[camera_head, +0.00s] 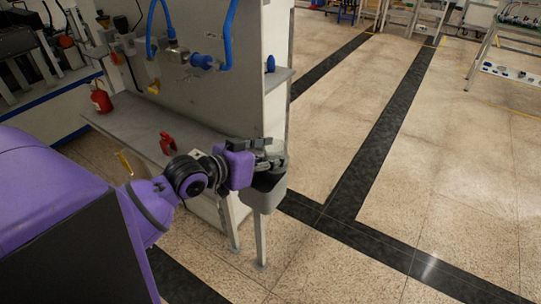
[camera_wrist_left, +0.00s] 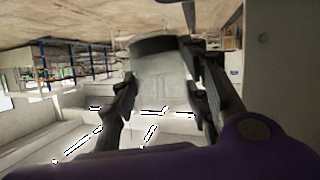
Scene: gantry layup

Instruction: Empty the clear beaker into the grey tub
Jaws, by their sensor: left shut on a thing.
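My right gripper is in neither view.
The grey bench (camera_head: 140,128) has an upright panel (camera_head: 215,95) with blue hoses behind my arm. A red clamp-like thing (camera_head: 168,144) and a red bottle (camera_head: 101,99) are on the left side. The speckled floor (camera_head: 440,190) to the right is clear.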

